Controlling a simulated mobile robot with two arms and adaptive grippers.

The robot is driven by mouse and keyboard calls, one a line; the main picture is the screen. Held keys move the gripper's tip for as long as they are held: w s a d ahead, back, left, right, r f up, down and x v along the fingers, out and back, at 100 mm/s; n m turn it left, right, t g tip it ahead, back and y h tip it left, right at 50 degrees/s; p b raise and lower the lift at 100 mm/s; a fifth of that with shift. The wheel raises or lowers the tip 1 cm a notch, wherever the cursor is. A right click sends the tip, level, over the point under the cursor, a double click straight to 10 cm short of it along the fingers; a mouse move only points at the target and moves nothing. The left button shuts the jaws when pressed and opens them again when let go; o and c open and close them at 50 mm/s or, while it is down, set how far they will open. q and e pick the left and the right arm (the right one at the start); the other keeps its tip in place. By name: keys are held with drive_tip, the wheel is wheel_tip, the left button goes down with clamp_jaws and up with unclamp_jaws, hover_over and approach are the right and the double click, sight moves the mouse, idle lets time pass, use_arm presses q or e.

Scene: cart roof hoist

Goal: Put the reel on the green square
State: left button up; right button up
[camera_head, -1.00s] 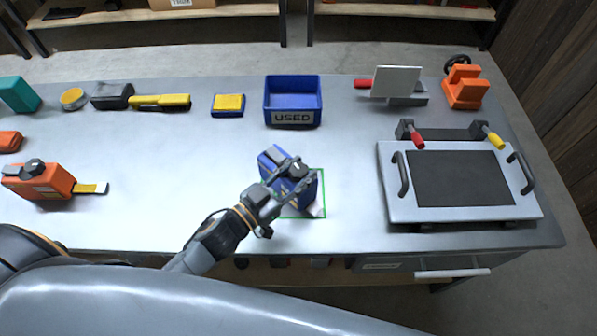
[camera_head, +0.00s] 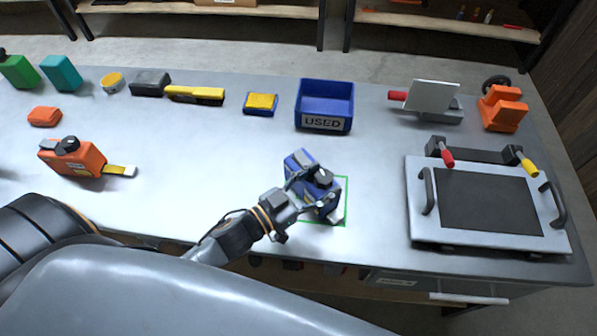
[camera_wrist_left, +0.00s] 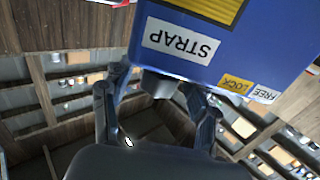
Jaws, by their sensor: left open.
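The blue reel (camera_head: 299,163) stands over the green-outlined square (camera_head: 346,203) near the table's front edge. It hides much of the square; the outline's right side shows beyond it. I cannot tell whether its whole base lies inside. My left gripper (camera_head: 318,193) is open at the reel's near side, its fingers partly in front of it. In the left wrist view the reel (camera_wrist_left: 245,50) fills the top, with STRAP and LOCK/FREE labels. The open left fingers (camera_wrist_left: 155,88) are spread on either side of a dark part below the blue body. My right gripper is not in view.
A blue USED bin (camera_head: 323,122) stands behind the reel. A grey plate with handles (camera_head: 420,228) is at the right. An orange tape-like tool (camera_head: 85,160) lies left. Several small items line the back. The table between the orange tool and the reel is clear.

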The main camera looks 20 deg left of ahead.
use_arm(q)
drive_tip(key=b+v, duration=0.1)
drive_tip(key=v, duration=1)
drive_tip(key=shift+b, duration=0.3)
drive_tip(key=shift+s, duration=0.1)
